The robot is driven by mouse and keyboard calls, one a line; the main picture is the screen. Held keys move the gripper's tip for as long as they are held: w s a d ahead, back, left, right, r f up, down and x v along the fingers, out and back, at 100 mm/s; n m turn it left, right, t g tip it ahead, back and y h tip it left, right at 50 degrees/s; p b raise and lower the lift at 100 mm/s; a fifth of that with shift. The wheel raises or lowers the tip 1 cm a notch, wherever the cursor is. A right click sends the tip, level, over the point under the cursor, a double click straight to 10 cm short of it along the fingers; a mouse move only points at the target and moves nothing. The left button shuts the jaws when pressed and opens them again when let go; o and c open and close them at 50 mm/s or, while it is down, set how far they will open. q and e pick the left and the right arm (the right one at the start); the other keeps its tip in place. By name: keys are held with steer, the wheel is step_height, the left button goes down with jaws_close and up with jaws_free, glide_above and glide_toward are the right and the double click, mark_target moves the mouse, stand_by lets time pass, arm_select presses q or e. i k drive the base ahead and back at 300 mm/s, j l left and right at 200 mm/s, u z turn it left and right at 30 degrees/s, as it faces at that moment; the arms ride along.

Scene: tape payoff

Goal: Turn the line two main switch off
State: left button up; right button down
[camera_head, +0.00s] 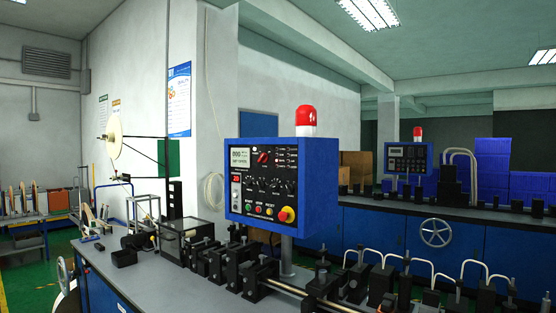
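A blue control box (320,185) stands on a post above the near bench, with a black front panel. Near the top of the panel is a red rotary switch (263,157), beside a small display (240,157). Its exact position is too small to tell. A red digital readout (236,179), several black knobs and a row of coloured buttons sit below. A red mushroom button on a yellow base (286,215) is at the lower right. A second blue control box (405,160) stands farther back at the right. I cannot read which box belongs to line two. Neither gripper is in view.
The near grey bench (150,280) carries a row of black roller blocks (240,262) below the box. A red beacon (306,116) tops the box. A white reel (115,137) stands at the left. Blue crates (492,170) are at the back right. Green floor shows at the left.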

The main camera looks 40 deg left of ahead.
mark_target(263, 158)
steer(key=i+j+z, duration=0.15)
steer(key=j, duration=0.7)
steer(key=j+z, duration=0.15)
steer(key=j, duration=0.65)
